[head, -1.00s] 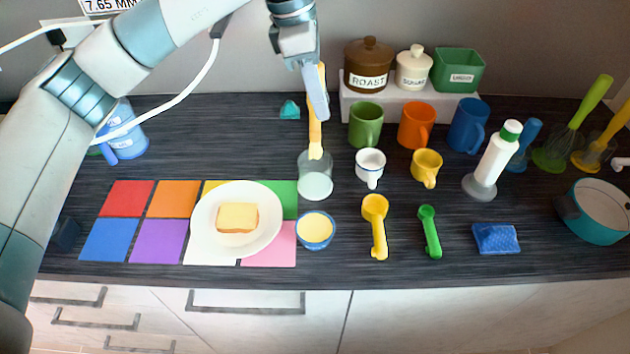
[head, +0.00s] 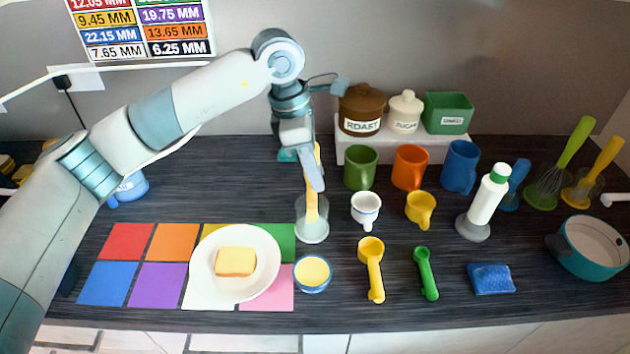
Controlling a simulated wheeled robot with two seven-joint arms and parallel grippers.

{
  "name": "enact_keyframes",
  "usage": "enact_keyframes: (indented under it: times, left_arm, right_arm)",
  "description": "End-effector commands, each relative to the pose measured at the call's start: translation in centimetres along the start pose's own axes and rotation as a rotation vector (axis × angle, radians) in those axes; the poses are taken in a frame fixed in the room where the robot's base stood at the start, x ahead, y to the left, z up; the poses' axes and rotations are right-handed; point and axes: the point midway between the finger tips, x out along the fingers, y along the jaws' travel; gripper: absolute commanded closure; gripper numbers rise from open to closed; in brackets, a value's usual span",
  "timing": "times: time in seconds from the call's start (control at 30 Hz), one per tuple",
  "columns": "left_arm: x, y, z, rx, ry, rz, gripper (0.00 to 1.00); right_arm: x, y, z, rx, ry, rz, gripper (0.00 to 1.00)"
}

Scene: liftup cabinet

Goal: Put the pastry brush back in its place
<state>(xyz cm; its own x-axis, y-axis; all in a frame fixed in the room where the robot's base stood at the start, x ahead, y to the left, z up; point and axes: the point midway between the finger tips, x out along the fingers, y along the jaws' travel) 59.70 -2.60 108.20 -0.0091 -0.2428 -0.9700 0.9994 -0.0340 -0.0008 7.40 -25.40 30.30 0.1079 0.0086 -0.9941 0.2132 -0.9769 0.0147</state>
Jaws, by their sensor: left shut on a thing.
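A yellow pastry brush (head: 311,200) stands nearly upright, its lower end inside a clear glass holder (head: 312,228) on the dark counter. My left gripper (head: 314,172) points down above the holder and is shut on the upper part of the brush. The fingers hide part of the handle. A blue brush (head: 514,182) and a yellow-handled utensil (head: 598,172) stand in holders at the right. My right gripper is not in view.
A white plate with toast (head: 270,285) lies on coloured tiles left of the holder. A small bowl (head: 312,274), a white cup (head: 365,208) and a green mug (head: 360,168) stand close by.

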Motion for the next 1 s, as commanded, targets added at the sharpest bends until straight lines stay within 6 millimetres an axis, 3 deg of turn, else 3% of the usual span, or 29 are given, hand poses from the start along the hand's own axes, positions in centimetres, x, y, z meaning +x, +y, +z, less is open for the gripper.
enact_keyframes:
  times: [0.33, 0.7, 1.0]
  left_arm:
    - [0.2, 0.0, -0.1, 0.000, 0.000, 0.000, 1.00]
    - [3.5, 0.0, -0.9, 0.000, 0.000, 0.000, 1.00]
    - [3.8, 0.0, -0.9, 0.000, 0.000, 0.001, 1.00]
  right_arm:
    - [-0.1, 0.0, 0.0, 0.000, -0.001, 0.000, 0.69]
    - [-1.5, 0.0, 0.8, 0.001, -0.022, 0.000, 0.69]
    - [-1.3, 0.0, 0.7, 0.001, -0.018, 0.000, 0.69]
